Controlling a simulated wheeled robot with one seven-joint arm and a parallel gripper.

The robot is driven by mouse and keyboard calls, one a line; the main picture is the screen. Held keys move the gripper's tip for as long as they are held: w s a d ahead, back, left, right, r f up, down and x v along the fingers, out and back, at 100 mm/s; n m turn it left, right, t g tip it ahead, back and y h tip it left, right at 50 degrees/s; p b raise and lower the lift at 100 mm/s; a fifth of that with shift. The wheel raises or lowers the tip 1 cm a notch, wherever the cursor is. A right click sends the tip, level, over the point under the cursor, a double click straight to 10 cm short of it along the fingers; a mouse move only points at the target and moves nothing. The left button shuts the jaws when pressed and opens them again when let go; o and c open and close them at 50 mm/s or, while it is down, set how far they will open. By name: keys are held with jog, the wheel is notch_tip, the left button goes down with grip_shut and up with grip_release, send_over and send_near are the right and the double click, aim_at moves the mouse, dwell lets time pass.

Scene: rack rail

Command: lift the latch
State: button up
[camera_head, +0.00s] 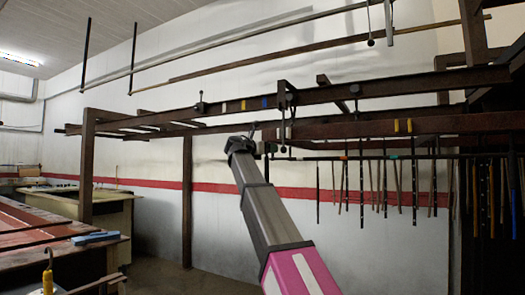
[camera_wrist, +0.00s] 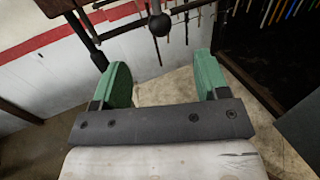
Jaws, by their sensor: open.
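My gripper (camera_wrist: 162,68) is open, its two green fingers apart with nothing between the pads. In the wrist view a dark round knob (camera_wrist: 160,25) on a thin rod shows just beyond the fingertips, roughly centred between them; it looks like the latch's handle. In the head view a thin rod (camera_head: 283,125) hangs from the dark rail, with a small knob (camera_head: 283,149) at its lower end. My gripper (camera_head: 268,149) is just left of this knob, its fingers small and partly hidden by the wrist. Contact cannot be told.
A dark rail (camera_head: 330,94) with coloured marks crosses above my gripper. Many thin rods (camera_head: 385,185) hang from a bar at the right. Another small lever (camera_head: 200,104) stands on the rail at the left. A workbench (camera_head: 85,200) is at the far left.

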aim_at(281, 150)
jog(key=x, duration=1)
jog(key=shift+w, duration=0.1)
jog(key=c, duration=0.8)
jog(key=shift+c, duration=0.2)
